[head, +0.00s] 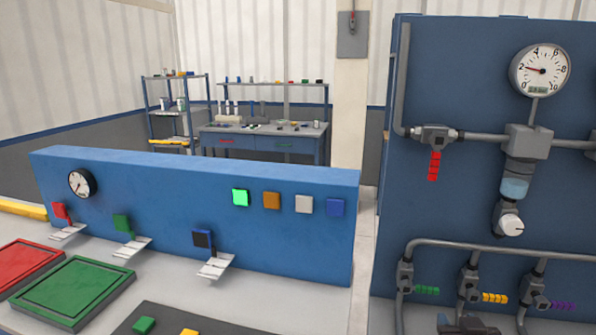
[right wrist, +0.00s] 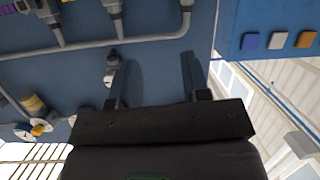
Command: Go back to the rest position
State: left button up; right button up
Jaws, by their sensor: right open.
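My right gripper (right wrist: 157,80) is open in the right wrist view. Its two dark fingers stand wide apart, with nothing between them. Behind the fingers is the blue pipe panel (right wrist: 75,75), and I cannot tell the exact gap to it. In the head view only a dark tip of my right gripper (head: 468,325) shows at the bottom edge, in front of the lower part of the pipe panel (head: 455,75). My left gripper is in neither view.
The panel carries a gauge (head: 541,70), a red valve handle (head: 434,166) and lower pipes with coloured handles. Left of it stands a blue board (head: 130,175) with coloured buttons. A green tray (head: 70,290) and red tray (head: 25,268) lie before it. A workbench (head: 265,137) stands behind.

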jog(key=s+f+n+g+y, duration=0.1)
jog(key=s+f+g, duration=0.6)
jog(key=s, duration=0.6)
jog(key=s+f+n+g+y, duration=0.1)
jog(key=s+f+g, duration=0.3)
jog(key=s+f, duration=0.7)
jog(key=w+a+f+t+y, duration=0.1)
jog(key=w+f+t, duration=0.3)
jog(key=f+t, duration=0.3)
jog(key=shift+w+f+n+t, duration=0.3)
jog(key=shift+f+t, duration=0.1)
jog(key=shift+t, duration=0.1)
